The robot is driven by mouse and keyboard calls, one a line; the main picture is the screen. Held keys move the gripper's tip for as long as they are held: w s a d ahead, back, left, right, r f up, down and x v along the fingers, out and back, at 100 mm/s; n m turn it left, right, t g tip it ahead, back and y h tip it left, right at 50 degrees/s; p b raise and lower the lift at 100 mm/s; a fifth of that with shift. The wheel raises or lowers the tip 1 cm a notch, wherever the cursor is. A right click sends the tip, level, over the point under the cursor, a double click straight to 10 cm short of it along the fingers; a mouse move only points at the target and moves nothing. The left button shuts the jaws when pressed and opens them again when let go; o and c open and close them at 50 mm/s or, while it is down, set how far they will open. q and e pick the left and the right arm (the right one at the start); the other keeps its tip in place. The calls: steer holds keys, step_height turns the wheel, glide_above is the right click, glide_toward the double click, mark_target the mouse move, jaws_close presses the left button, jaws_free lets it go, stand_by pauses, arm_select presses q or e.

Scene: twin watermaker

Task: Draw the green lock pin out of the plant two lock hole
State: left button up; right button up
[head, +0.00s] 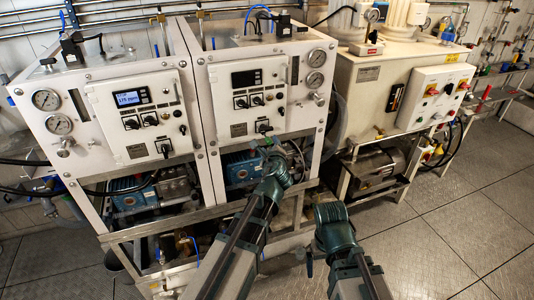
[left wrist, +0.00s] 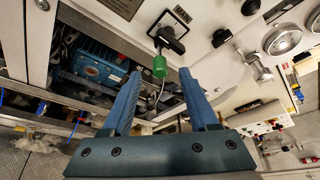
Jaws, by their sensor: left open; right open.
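The green lock pin (left wrist: 160,67) shows in the left wrist view. It hangs just below a black rotary knob (left wrist: 170,40) at the lower edge of the white plant two panel (head: 258,95). My left gripper (left wrist: 160,74) is open, with one blue finger on each side of the pin's line. The pin appears in the gap at the fingertips; I cannot tell whether it is fully between them. Nothing is gripped. In the head view my left gripper (head: 268,147) is just below the same knob (head: 264,127) and hides the pin. My right arm's jaws are hidden.
The plant one panel (head: 125,110) stands to the left. Blue pumps (head: 240,168) sit in the open frame under the panels. A white tank unit (head: 390,90) stands to the right. The tiled floor (head: 450,230) at the right is clear.

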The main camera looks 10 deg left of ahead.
mark_target(265, 136)
arm_select(q)
steer(key=x, duration=0.2)
steer(key=shift+w+a+f, duration=0.1)
steer(key=shift+w, duration=0.2)
steer(key=shift+c, duration=0.3)
jaws_close()
steer(key=c, duration=0.6)
jaws_free()
jaws_close()
steer(key=shift+s, duration=0.1)
